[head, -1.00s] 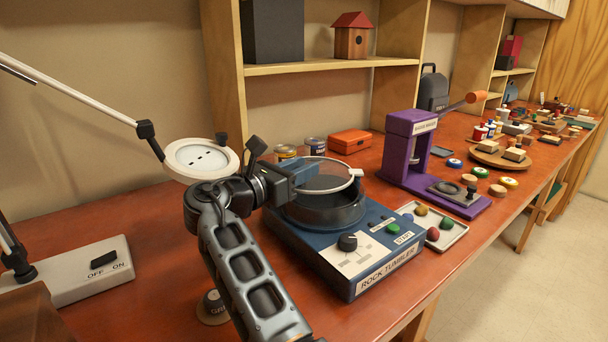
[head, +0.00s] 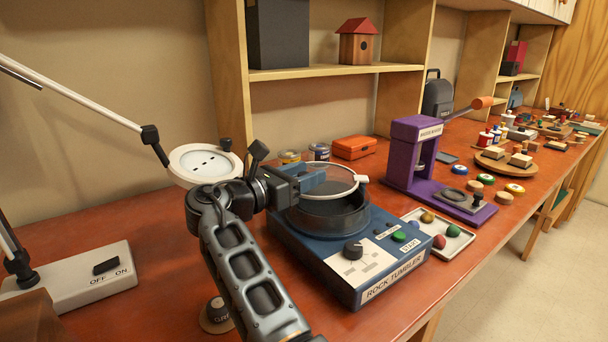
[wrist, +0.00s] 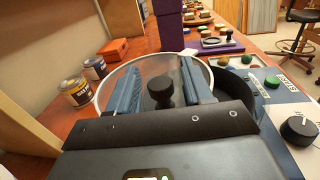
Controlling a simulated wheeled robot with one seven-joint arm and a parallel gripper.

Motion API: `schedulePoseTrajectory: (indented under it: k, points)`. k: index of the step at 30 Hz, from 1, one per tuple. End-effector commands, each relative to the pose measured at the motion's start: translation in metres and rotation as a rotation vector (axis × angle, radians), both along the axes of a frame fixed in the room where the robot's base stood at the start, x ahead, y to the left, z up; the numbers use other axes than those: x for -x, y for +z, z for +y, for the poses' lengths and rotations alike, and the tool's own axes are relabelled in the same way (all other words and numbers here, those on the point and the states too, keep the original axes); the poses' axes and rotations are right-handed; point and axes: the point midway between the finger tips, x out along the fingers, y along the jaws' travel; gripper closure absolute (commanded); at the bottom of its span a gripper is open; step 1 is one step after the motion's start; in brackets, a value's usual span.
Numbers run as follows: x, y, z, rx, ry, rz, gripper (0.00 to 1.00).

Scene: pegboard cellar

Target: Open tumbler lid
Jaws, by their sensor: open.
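The rock tumbler (head: 352,262) is a blue box with a dark round drum (head: 335,221) on top. Its lid (head: 340,181) is a clear disc with a pale rim, lying over the drum, with part of the dark drum ring showing below it. In the wrist view the lid (wrist: 150,73) has a black knob (wrist: 160,91) in its middle. My gripper (head: 322,179) is open over the lid. In the wrist view its blue fingers (wrist: 159,72) stand on either side of the knob, with gaps between. The knob is hidden in the head view.
A tray of colored stones (head: 440,232) and a purple press (head: 412,165) stand right of the tumbler. Two small cans (wrist: 84,80) and an orange box (head: 354,147) are behind it. A white magnifier lamp (head: 205,163) hangs close to my wrist at left.

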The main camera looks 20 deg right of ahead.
Motion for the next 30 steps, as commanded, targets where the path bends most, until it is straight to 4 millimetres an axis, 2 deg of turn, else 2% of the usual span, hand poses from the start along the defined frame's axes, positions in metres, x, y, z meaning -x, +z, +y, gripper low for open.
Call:
schedulePoseTrajectory:
  k: [5,13,18,29,30]
  points:
    - [0.003,0.0,0.008,0.001,0.001,0.0,0.5]
    - [0.02,-0.001,0.048,0.001,0.003,0.0,0.5]
    - [0.029,-0.001,0.065,0.0,0.001,0.0,0.5]
    - [0.032,0.0,0.072,0.0,0.0,0.0,0.5]
    - [0.032,0.0,0.071,0.0,0.0,0.0,0.53]
